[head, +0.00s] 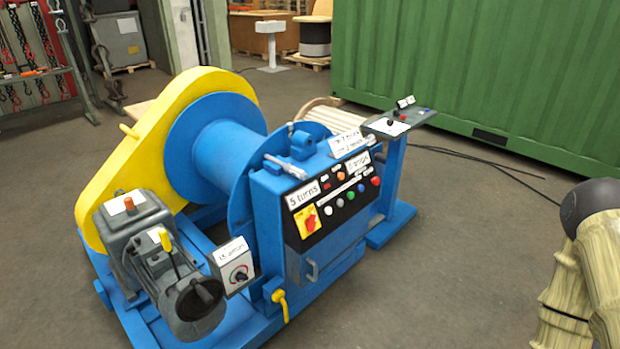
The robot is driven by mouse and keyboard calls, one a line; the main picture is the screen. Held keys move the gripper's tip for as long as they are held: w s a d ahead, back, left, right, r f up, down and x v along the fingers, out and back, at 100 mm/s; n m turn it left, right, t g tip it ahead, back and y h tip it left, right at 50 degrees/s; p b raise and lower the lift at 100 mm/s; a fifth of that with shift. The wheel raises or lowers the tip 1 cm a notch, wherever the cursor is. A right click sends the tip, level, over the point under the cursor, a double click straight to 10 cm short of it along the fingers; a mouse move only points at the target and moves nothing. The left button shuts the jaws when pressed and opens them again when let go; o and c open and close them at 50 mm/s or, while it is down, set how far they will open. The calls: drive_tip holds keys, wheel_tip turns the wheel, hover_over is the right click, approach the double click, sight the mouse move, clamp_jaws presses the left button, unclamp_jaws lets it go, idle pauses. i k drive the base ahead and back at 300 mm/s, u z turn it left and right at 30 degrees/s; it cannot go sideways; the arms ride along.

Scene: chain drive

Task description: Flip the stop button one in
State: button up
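A blue winch machine (262,215) with a yellow chain guard (185,105) stands in the middle of the head view. Its sloped black control panel carries a row of round buttons, with a red button (376,181) at the right end. Next to it in the row is a blue button (362,188), and farther left are green and white ones. A red rotary switch on a yellow plate (308,222) sits at the panel's lower left. No label readable here says which is stop button one. My gripper is not in view; part of my arm shows at the right edge, apart from the machine.
A blue pedestal (393,175) with small controls on top stands right of the panel. A grey motor (160,265) and a small switch box (233,268) are at the front left. A green container (480,70) closes the back right. The floor at the front right is clear.

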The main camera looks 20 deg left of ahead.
sight(376, 181)
drive_tip(key=u, duration=0.3)
drive_tip(key=k, duration=0.6)
drive_tip(key=z, duration=0.5)
drive_tip(key=i, duration=1.7)
drive_tip(key=u, duration=0.7)
